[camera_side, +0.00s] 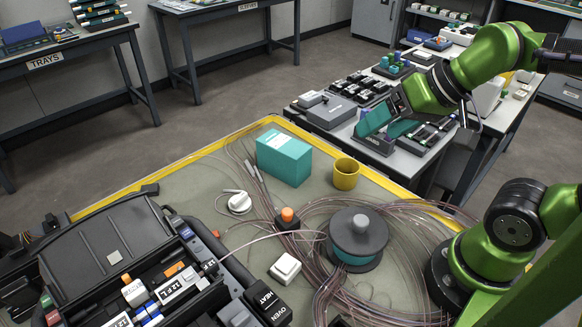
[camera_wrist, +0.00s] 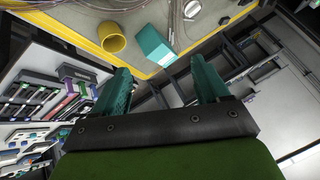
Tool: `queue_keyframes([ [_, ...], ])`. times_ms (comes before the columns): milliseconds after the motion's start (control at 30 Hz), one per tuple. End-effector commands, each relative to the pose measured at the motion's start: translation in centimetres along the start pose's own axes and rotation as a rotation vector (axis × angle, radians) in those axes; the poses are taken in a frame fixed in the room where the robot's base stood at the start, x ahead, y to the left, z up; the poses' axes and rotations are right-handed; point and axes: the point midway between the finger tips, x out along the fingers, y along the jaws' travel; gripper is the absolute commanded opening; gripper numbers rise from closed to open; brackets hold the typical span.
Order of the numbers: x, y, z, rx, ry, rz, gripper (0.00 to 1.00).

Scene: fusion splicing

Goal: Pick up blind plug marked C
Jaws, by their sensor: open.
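My gripper (camera_side: 388,121) is at the right of the side view, above the grey side bench (camera_side: 400,166), with its two teal fingers spread and nothing seen between them. In the wrist view the fingers (camera_wrist: 162,84) stand wide apart and point up the picture. I cannot pick out the blind plug marked C; no letter C is readable in either view. Several small dark parts in holders (camera_side: 368,90) lie on the side bench beside and behind the fingers. Racks with small coloured parts (camera_wrist: 35,92) show at the left of the wrist view.
The yellow-edged work table (camera_side: 215,204) carries a teal box (camera_side: 284,157), a yellow cup (camera_side: 346,174), a cable spool (camera_side: 357,238), loose fibre coils and an open black case (camera_side: 105,250). The box (camera_wrist: 155,45) and cup (camera_wrist: 111,37) also show in the wrist view.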

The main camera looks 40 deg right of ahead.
Motion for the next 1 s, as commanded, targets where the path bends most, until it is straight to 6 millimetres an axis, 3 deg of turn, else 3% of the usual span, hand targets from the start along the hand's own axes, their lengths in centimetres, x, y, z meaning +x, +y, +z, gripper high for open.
queue_keyframes([
  [267,3.9,-2.6,0.5,-0.097,-0.201,0.023,0.74],
  [500,9.8,-7.0,0.3,-0.224,-0.449,0.136,0.74],
  [700,13.7,-9.4,0.3,-0.28,-0.56,0.252,0.74],
  [867,14.1,-10.1,-0.9,-0.26,-0.565,0.305,0.74],
  [1000,15.0,-9.4,0.0,-0.246,-0.577,0.319,0.74],
])
